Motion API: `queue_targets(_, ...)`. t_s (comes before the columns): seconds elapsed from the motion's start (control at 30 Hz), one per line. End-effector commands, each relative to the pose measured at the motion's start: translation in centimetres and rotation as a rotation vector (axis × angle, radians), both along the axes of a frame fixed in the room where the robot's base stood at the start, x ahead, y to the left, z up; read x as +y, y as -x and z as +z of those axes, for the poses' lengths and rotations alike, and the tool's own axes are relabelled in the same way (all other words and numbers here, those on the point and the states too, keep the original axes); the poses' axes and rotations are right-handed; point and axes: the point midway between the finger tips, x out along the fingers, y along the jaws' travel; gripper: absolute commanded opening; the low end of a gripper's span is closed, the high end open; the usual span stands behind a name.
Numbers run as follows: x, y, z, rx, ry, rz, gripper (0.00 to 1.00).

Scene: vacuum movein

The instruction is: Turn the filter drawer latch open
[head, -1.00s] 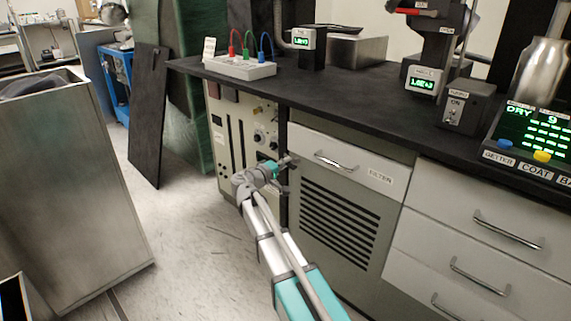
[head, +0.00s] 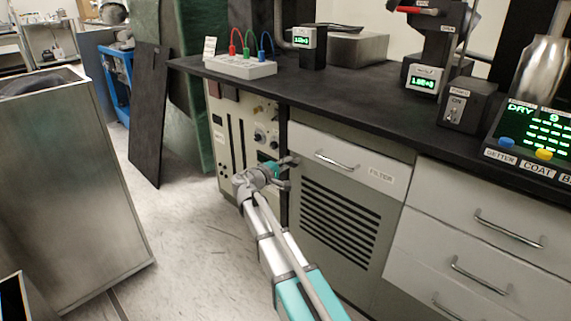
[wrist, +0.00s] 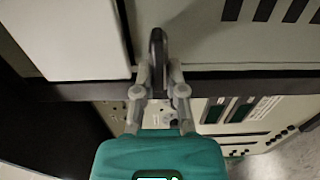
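The filter drawer (head: 345,160) is a pale front under the bench top with a bar handle (head: 337,161) and a FILTER label (head: 381,174); it looks shut. My gripper (head: 284,172) is at the drawer's left end, by the gap beside the cabinet. In the wrist view my gripper (wrist: 158,72) has its two grey fingers close against both sides of a dark upright bar, which looks like the latch (wrist: 157,46). The fingers look shut on it. In the head view the fingers mostly hide the latch.
A vented panel (head: 340,222) lies below the drawer. A cream instrument rack (head: 240,150) stands just left of my gripper. Other drawers (head: 470,235) are to the right. The floor (head: 190,225) in front is clear; a metal cabinet (head: 70,190) stands at left.

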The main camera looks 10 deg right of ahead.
Motion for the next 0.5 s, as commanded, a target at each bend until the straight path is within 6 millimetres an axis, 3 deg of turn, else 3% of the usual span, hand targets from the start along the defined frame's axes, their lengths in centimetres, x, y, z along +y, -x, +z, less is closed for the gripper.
queue_targets(0.03, -0.14, 0.06, -0.02, 0.000, 0.000, -0.003, 0.29)
queue_targets(0.13, -0.08, 0.01, 0.00, -0.001, 0.001, -0.001, 0.46)
queue_targets(0.5, 0.11, -0.05, 0.03, -0.002, 0.001, 0.003, 0.46)
